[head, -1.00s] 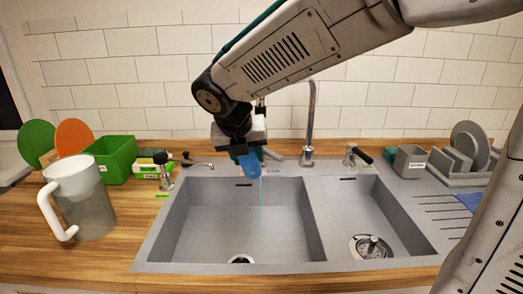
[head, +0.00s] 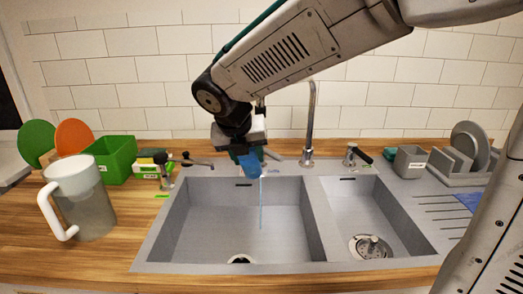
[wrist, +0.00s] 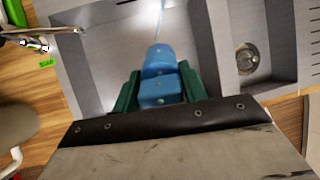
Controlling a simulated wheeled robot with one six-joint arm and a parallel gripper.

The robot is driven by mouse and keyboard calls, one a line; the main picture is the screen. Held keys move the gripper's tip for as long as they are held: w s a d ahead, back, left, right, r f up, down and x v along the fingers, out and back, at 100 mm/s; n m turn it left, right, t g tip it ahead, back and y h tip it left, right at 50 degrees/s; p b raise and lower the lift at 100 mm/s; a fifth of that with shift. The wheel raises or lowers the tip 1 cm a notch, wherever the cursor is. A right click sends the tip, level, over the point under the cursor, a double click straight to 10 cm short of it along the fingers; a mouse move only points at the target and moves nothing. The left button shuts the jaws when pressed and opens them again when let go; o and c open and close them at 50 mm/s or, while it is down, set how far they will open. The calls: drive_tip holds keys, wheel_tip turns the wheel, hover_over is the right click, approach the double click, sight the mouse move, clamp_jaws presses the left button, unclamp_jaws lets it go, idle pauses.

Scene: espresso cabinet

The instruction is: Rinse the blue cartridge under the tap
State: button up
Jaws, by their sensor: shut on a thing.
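My gripper (head: 243,152) is shut on the blue cartridge (head: 250,165) and holds it above the back of the large left sink basin (head: 205,225). In the wrist view the cartridge (wrist: 159,75) sits between the two green fingers of my gripper (wrist: 158,92). A thin blue stream of water (head: 262,205) falls into the basin just beside the cartridge's lower end. Whether the water touches the cartridge is not clear.
A white-handled jug (head: 85,200) and green box (head: 112,158) stand left. A dish rack (head: 462,165) stands right. The smaller basin (head: 365,215) is empty.

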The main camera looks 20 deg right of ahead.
drive_tip(key=s+a+r, duration=0.3)
drive_tip(key=r, duration=0.1)
drive_tip(key=shift+s+a, duration=0.25)
drive_tip(key=shift+s, duration=0.05)
idle(0.4)
idle(0.7)
